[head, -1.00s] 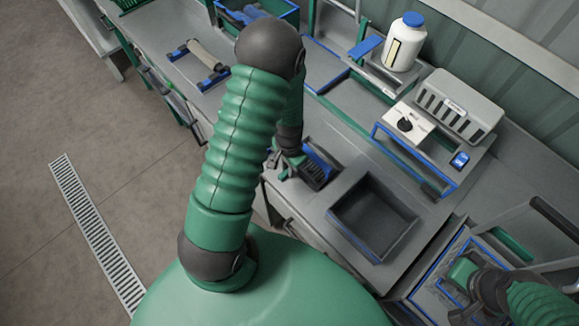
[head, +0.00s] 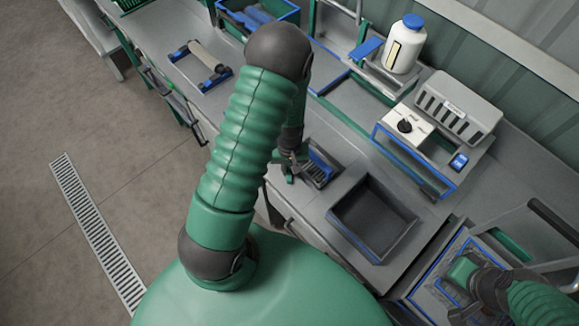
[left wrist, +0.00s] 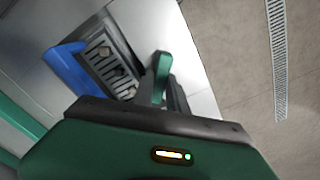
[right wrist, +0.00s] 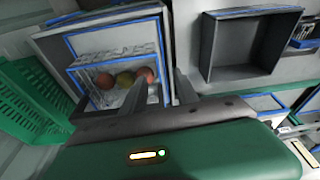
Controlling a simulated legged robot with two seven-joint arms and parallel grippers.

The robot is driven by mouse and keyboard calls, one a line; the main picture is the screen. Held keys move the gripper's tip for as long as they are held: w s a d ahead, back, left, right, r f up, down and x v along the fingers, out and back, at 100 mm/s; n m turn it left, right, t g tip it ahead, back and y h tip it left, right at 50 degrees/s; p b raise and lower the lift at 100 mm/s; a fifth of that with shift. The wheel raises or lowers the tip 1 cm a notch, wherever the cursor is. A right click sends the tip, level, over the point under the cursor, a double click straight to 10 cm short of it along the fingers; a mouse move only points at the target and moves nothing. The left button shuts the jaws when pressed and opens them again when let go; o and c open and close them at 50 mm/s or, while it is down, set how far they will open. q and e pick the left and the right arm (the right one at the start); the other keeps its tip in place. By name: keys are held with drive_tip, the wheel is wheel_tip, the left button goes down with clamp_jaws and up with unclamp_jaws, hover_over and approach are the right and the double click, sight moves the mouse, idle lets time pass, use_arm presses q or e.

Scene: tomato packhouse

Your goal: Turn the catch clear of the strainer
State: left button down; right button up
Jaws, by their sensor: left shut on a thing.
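The strainer (head: 322,165) is a dark grated piece with a blue edge, set in the counter beside the dark basin. It also shows in the left wrist view (left wrist: 108,68), with its grating bare. The catch (left wrist: 161,76) is a green bar at the strainer's near edge, pointing away from the grating's middle. My left gripper (left wrist: 163,92) is shut on the catch; its dark fingers partly hide the catch's lower part. In the head view my left gripper (head: 288,166) is at the strainer's left side. My right gripper (right wrist: 158,95) is open and empty, near a blue-edged frame.
An empty dark basin (head: 373,216) stands right of the strainer. A white bottle (head: 404,45) and a control box (head: 406,126) stand on shelves behind. A roller (head: 207,62) lies on the far counter.

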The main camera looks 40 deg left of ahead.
sight(290, 170)
use_arm(q)
drive_tip(key=n, duration=0.4)
drive_tip(key=shift+n+p, duration=0.3)
drive_tip(key=shift+p, duration=0.1)
drive_tip(key=shift+n+p, duration=0.35)
drive_tip(key=shift+n, duration=1.55)
drive_tip(key=shift+w, duration=0.1)
drive_tip(key=c, duration=1.3)
unclamp_jaws()
wheel_tip(290, 170, up, 17)
drive_tip(key=shift+f+p, duration=0.1)
drive_tip(key=shift+p, duration=0.8)
